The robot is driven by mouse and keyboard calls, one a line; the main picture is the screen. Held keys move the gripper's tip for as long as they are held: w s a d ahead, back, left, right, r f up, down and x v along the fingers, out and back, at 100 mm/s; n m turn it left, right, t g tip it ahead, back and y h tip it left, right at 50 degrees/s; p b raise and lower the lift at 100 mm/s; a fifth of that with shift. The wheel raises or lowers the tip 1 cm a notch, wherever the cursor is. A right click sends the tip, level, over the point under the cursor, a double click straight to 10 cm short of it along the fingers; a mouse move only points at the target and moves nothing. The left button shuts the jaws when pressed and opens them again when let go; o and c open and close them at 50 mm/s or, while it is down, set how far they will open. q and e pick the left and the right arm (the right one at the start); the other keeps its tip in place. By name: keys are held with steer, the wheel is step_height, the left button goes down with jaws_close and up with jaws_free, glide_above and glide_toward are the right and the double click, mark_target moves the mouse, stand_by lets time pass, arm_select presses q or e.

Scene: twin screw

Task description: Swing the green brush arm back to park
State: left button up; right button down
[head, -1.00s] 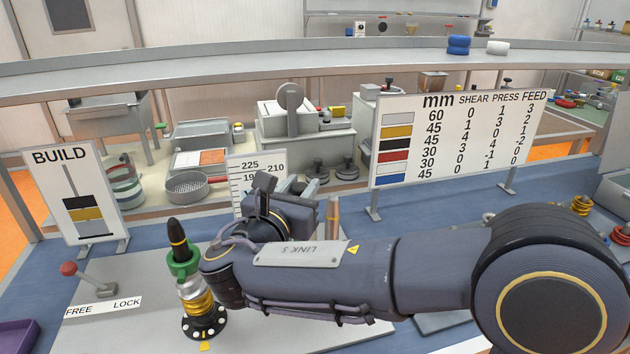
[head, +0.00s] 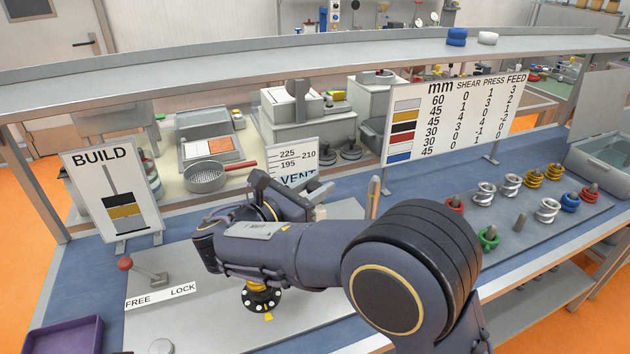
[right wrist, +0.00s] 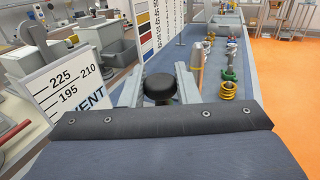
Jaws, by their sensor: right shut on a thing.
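My right gripper (right wrist: 160,84) has its two grey fingers on either side of a black round knob (right wrist: 160,93) in the right wrist view and is shut on it. I cannot tell what the knob belongs to. In the head view the right gripper (head: 318,211) is mostly hidden behind my right arm, near the VENT sign (head: 290,164). No green brush arm can be made out. A black-flanged base with a gold part (head: 260,296) shows below my arm; its upper part is hidden. My left gripper is not in view.
A red-knobbed lever (head: 124,264) stands by the FREE/LOCK label. A tan pointed post (head: 374,197) stands right of the gripper. Several coloured coils, including a green one (head: 489,238), sit on a grey board at right. The BUILD sign (head: 112,196) stands at left.

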stand_by(0.4)
steer(key=c, duration=1.2)
jaws_free()
steer(key=shift+o, duration=0.2)
steer(key=r, duration=0.4)
steer(key=shift+s+b, duration=0.4)
steer(key=s+r+b, duration=0.1)
steer(key=s+r, duration=0.8)
steer(key=s, duration=0.4)
steer(key=shift+s+a, duration=0.15)
steer(key=shift+a, duration=0.2)
